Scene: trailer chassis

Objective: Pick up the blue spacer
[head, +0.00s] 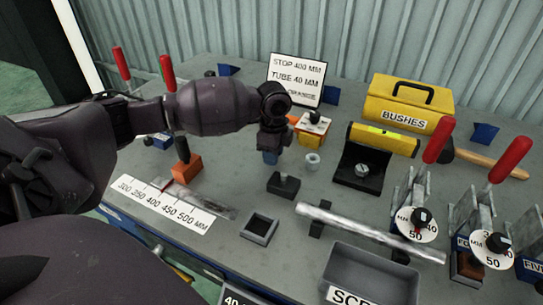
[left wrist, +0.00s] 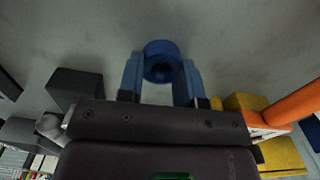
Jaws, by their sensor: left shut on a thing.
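The blue spacer (left wrist: 161,50) is a short dark blue ring with a hole, seen in the left wrist view between the tips of my two blue fingers. My left gripper (head: 270,157) is shut on it, with one finger on each side. In the head view the gripper points down over the middle of the table, and the spacer cannot be told apart from the blue fingertips there. Whether the spacer touches the table is not clear. My right gripper is not in view.
A grey bush (head: 312,162) and a black block (head: 284,185) stand close to the gripper. An orange block (head: 186,168) is by the length scale (head: 160,205). A tube (head: 370,232) lies across supports; a yellow BUSHES box (head: 408,103) and red-handled clamps (head: 438,141) stand to the right.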

